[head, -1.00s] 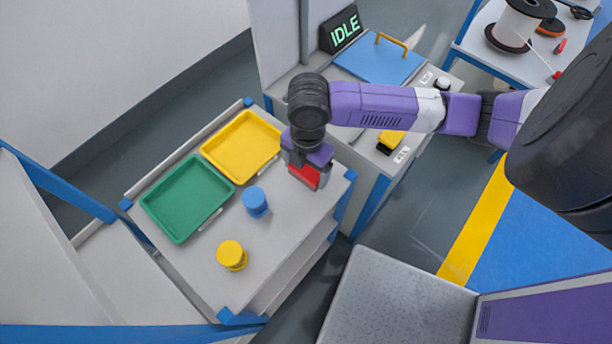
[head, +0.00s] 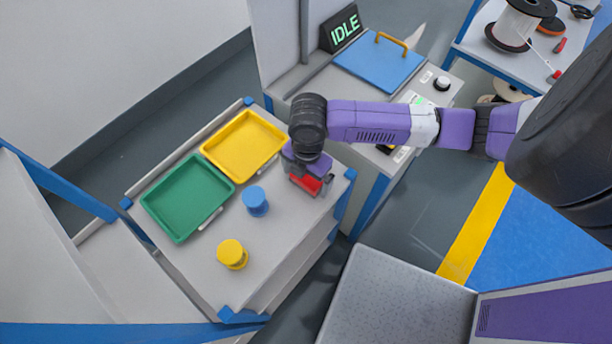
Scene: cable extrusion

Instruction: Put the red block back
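The red block (head: 307,184) is at the right end of the grey cart top, right of the blue round piece. My gripper (head: 308,185) is directly over it, with its fingers low around or beside the block. The gripper body hides the block's upper part. I cannot tell whether the fingers press on the block, or whether the block rests on the cart top.
A green tray (head: 187,198) and a yellow tray (head: 243,146) lie on the cart (head: 281,235). A blue round piece (head: 255,201) and a yellow one (head: 232,254) stand in front. A machine with a blue lid (head: 379,62) and an IDLE display (head: 341,29) stands behind.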

